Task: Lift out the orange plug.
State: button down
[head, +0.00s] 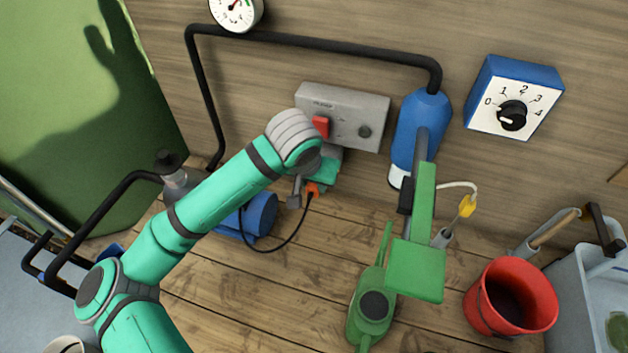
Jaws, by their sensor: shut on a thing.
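The orange plug (313,189) shows as a small patch at the end of my arm, just below the grey wall box (345,114). A black cable (292,240) hangs from it and curves down to the blue motor (262,214). My gripper (305,192) is shut on the plug, with one grey finger visible on its left side. My wrist and the gripper body hide most of the plug and any socket behind it, so I cannot tell whether it is seated or free.
The box carries a red switch (320,126). To the right are a blue cylinder (420,125), a green stand (416,268), a yellow plug (467,206), a dial box (514,97) and a red bucket (511,297). Bare wooden floor (255,305) lies in front.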

jog(key=shift+s+a, duration=0.25)
jog(key=shift+s, duration=0.6)
jog(key=shift+s+a, duration=0.3)
jog(key=shift+s, duration=0.5)
jog(key=shift+s+a, duration=0.25)
jog(key=shift+s, duration=0.6)
